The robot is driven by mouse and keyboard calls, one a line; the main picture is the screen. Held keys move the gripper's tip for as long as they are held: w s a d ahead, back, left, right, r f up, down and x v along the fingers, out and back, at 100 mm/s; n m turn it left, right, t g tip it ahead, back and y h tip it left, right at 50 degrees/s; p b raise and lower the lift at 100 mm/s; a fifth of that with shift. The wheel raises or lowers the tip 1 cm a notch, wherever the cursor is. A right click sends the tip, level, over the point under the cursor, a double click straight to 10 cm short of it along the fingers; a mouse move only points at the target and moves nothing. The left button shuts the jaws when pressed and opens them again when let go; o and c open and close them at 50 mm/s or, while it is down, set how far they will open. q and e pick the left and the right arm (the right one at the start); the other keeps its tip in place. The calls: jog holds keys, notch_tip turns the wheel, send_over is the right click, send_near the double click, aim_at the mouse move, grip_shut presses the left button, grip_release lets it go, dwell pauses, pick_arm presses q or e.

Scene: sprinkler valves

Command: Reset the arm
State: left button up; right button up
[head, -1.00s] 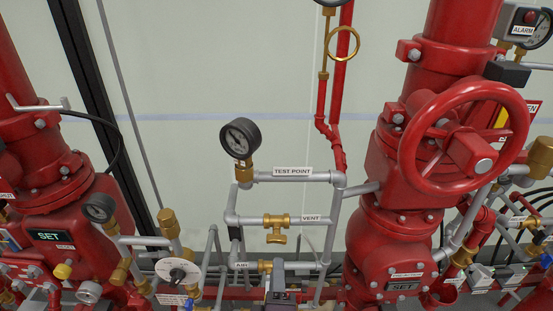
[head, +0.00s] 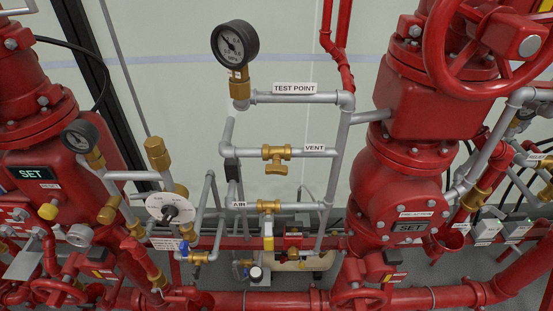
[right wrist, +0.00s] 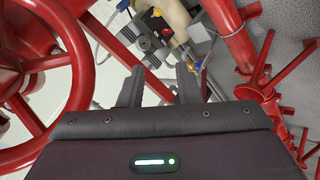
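Neither of my arms shows in the head view, so my left gripper is out of sight. My right gripper (right wrist: 159,87) shows in the right wrist view. Its two dark fingers are apart and nothing sits between them. A large red handwheel (right wrist: 75,56) fills the left side of that view, beside the gripper. I cannot tell how close it is to the gripper body.
In the head view, a black gauge (head: 235,45) tops grey pipework with brass valves (head: 276,152). Red valve bodies stand left (head: 48,165) and right (head: 400,180). A red handwheel hub (head: 530,46) is at upper right. Red pipes (head: 230,300) run low across the front.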

jog(key=s+d+f+m+g+b, duration=0.2)
jog(key=s+d+f+m+g, duration=0.2)
jog(key=s+f, duration=0.6)
jog(key=s+d+f+m+g+b, duration=0.2)
jog(key=s+d+f+m+g, duration=0.2)
jog(key=s+f, duration=0.7)
jog(key=s+d, duration=0.2)
jog(key=s, duration=0.3)
jog(key=shift+s+d+m+b, duration=0.2)
jog(key=shift+d+m+b, duration=0.1)
jog(key=shift+b, duration=0.1)
dwell(5.0)
